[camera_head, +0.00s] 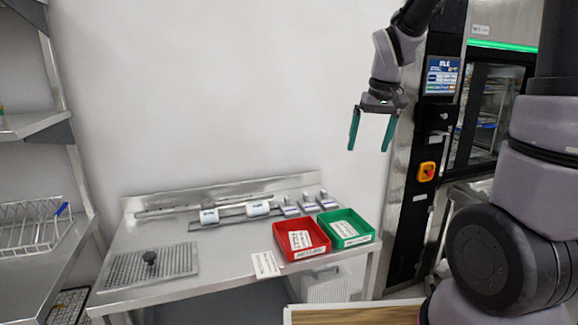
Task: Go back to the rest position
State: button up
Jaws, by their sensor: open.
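My gripper (370,131) hangs in the air at the upper right, its two teal fingers pointing down and spread apart. Nothing is between the fingers. It is well above the metal table (215,270) and touches nothing that I can see. My arm comes down to it from the top edge of the picture.
A red bin (279,232) and a green bin (369,228) stand on the table's right side, with white rolls (258,208) behind. A perforated tray (120,272) lies left. A washer cabinet (408,215) with a screen (442,76) stands right. Wire-rack shelving (35,128) stands left.

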jog(key=s+d+r+m+t, duration=0.1)
jog(key=s+r+m+t, duration=0.1)
jog(key=s+r, duration=0.3)
jog(key=s+d+r+m+t+y, duration=0.1)
jog(key=s+r+m+t, duration=0.1)
jog(key=s+r, duration=0.4)
jog(key=s, duration=0.5)
jog(key=shift+d+r+m+t, duration=0.3)
jog(key=shift+d+m+t, duration=0.05)
jog(key=shift+m+t, duration=0.05)
